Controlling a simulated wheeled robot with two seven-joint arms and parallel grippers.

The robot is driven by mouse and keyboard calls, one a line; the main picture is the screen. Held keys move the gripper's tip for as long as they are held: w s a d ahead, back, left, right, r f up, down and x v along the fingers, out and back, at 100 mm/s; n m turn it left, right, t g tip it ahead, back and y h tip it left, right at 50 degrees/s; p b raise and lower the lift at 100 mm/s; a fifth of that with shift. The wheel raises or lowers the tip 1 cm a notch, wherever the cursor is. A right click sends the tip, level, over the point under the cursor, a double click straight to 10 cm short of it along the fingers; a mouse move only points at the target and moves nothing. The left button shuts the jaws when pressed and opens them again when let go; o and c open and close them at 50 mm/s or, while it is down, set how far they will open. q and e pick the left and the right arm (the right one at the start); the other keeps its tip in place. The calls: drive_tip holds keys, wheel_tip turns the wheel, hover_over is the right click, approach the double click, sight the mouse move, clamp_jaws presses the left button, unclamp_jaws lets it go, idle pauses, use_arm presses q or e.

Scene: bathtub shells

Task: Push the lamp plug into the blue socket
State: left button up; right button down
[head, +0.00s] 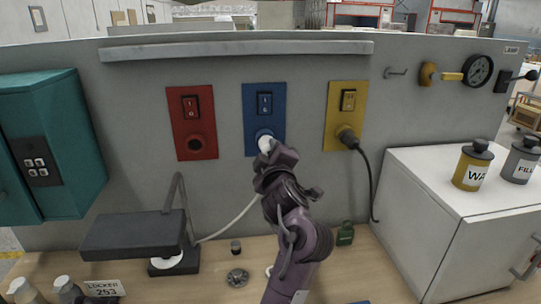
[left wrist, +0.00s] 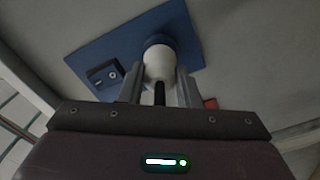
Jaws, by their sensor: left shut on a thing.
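The white lamp plug (head: 265,143) is at the round opening of the blue socket (head: 264,108), below its rocker switch. My left gripper (head: 272,152) is shut on the plug, close to the wall. In the left wrist view the plug (left wrist: 158,64) sits between my two fingers (left wrist: 158,85), its far end meeting the round collar of the blue socket (left wrist: 157,40). How deep it is in cannot be told. A pale cord (head: 232,221) runs from the dark lamp (head: 138,234) on the bench toward the plug. My right gripper is not in view.
A red socket (head: 192,112) is left of the blue one. A yellow socket (head: 344,105) on the right holds a black plug with a hanging cord. A teal cabinet (head: 58,135) stands left, a white cabinet (head: 405,225) right. Small items lie on the wooden bench (head: 215,258).

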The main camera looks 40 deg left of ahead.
use_arm(q)
drive_tip(key=shift+w+a+r, duration=0.1)
drive_tip(key=shift+w+a, duration=0.1)
drive_tip(key=shift+a, duration=0.1)
drive_tip(key=o, duration=1.1)
drive_tip(key=shift+w+a, duration=0.1)
drive_tip(key=shift+c, duration=0.2)
